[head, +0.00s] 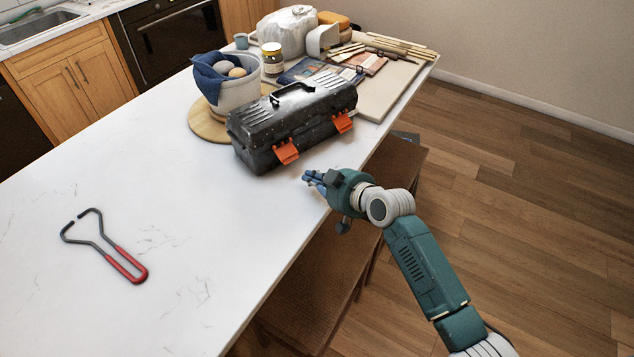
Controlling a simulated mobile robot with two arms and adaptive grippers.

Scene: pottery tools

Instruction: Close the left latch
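A dark toolbox (290,118) with a black top handle stands on the white table, its lid down. It has two orange latches on its front side. The left latch (286,152) hangs at the front left and tilts outward from the box. The right latch (342,122) sits near the front right corner. My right gripper (307,180) is at the table's edge, in front of the toolbox and apart from it, to the lower right of the left latch. Its blue fingers are small here and I cannot tell how far they are spread. My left gripper is not in view.
Red-handled tongs (113,250) lie on the white table (190,270) at the left. A white bucket (238,92) with a blue cloth stands behind the toolbox. Jars, boards, sticks and a white bag (287,30) crowd the far end. The table's near middle is clear.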

